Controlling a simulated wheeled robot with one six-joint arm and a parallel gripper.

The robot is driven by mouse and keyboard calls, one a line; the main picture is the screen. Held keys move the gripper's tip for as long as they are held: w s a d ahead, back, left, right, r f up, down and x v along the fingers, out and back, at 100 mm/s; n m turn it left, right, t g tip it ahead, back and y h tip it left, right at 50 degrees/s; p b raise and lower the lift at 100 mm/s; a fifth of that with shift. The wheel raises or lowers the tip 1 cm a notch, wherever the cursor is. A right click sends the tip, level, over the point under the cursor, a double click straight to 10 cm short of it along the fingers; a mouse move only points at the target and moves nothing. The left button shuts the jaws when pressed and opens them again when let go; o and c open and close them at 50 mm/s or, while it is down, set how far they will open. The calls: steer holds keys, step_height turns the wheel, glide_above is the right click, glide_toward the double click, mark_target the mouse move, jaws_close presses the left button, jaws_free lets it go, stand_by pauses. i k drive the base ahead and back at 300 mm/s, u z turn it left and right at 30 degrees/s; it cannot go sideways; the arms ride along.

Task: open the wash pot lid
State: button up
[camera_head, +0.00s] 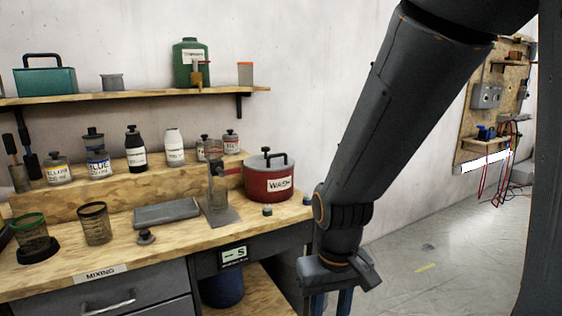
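The wash pot (268,184) is a red round pot with a white label reading "WASH". It stands near the right end of the wooden bench. My gripper (333,300) hangs low to the right of the pot, off the bench's right edge, apart from the pot. The lower frame edge cuts off its fingers, so its opening is not clear. My arm comes down from the upper right.
A metal stand with a clear cylinder (217,190) is close left of the pot. Several labelled bottles line a raised step behind. A wall shelf (150,94) runs above. Open floor (420,250) lies to the right.

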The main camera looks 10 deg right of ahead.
mark_target(276, 163)
steer(key=u, duration=0.55)
steer(key=k, duration=1.3)
steer(key=i, duration=0.45)
steer(key=z, duration=0.5)
steer(key=i, duration=1.2)
steer(key=u, duration=0.8)
